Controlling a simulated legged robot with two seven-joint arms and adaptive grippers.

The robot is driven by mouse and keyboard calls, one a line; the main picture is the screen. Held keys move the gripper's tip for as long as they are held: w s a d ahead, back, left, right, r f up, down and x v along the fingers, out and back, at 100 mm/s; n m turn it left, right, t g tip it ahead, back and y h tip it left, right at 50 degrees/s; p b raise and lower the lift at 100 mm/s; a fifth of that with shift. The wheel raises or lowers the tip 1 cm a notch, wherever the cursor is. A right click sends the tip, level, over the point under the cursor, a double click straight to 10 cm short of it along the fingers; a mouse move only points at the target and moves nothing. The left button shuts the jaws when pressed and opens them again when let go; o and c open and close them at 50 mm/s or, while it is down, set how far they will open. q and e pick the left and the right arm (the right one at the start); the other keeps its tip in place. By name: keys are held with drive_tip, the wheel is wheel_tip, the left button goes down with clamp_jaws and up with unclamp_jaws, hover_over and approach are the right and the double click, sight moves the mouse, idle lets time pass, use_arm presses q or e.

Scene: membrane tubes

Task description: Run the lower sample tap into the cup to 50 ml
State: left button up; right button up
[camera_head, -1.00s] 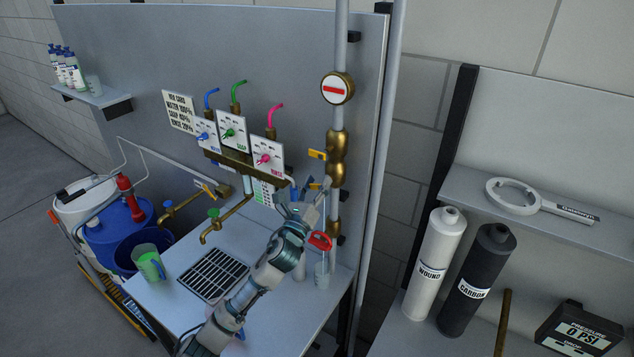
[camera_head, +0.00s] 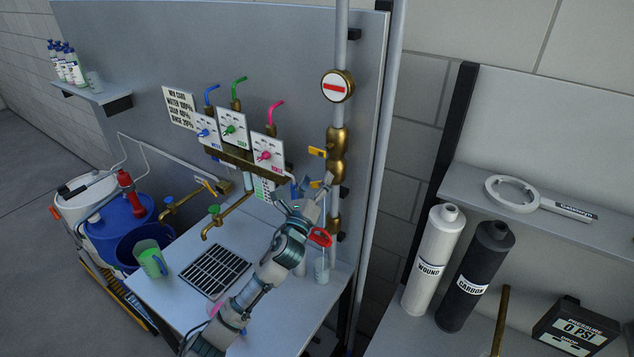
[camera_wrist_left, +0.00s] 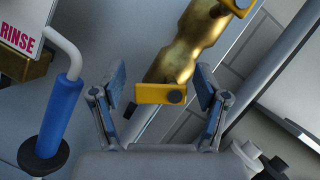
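A brass vertical pipe (camera_head: 337,160) on the grey panel carries two yellow tap levers. The upper lever (camera_head: 317,152) is in clear view. The lower yellow lever (camera_wrist_left: 160,94) shows in the left wrist view between the fingers of my left gripper (camera_wrist_left: 160,84). The fingers are spread, with a gap on either side of the lever. In the head view my left gripper (camera_head: 313,190) is at the pipe and largely hides the lower lever. A small clear cup (camera_head: 322,271) stands on the bench below, by a red handle (camera_head: 320,238); its fill level is too small to read. My right gripper is not in view.
Three dosing valves with blue, green and pink spouts sit on a brass manifold (camera_head: 229,157) left of the gripper. A blue-gripped hose (camera_wrist_left: 60,117) is close left in the wrist view. A green jug (camera_head: 150,259) and a drain grate (camera_head: 215,270) are on the bench.

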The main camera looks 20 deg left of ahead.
use_arm(q)
drive_tip(key=shift+f, duration=0.1)
drive_tip(key=shift+s+f, duration=0.1)
drive_tip(key=shift+s, duration=0.1)
drive_tip(key=v, duration=1.1)
drive_tip(key=shift+s, duration=0.25)
drive_tip(key=shift+a+f, duration=0.1)
drive_tip(key=shift+f, duration=0.05)
